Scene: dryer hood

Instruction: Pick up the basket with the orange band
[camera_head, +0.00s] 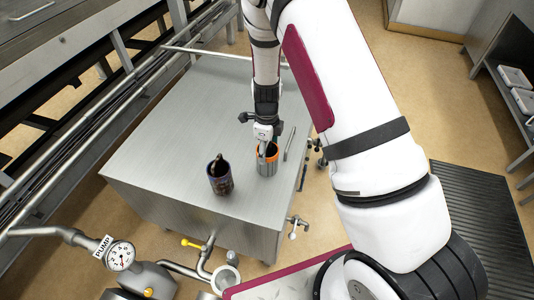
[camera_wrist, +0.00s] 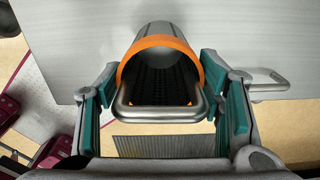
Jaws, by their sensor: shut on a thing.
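The basket with the orange band (camera_head: 267,164) is a grey cylinder with an orange rim, near the right edge of the steel table. In the wrist view the basket (camera_wrist: 168,38) shows its orange band, dark inside and a metal loop handle (camera_wrist: 160,114). My gripper (camera_head: 265,146) is above the basket, at its rim. In the wrist view the teal pads of my gripper (camera_wrist: 162,98) lie on both sides of the handle, shut on it. The basket looks upright; whether its base touches the table I cannot tell.
A second, dark basket (camera_head: 220,178) stands close by on the left of the steel table (camera_head: 165,130). Pipes, valves and a pump gauge (camera_head: 120,255) are at the table's front. The table's left part is clear.

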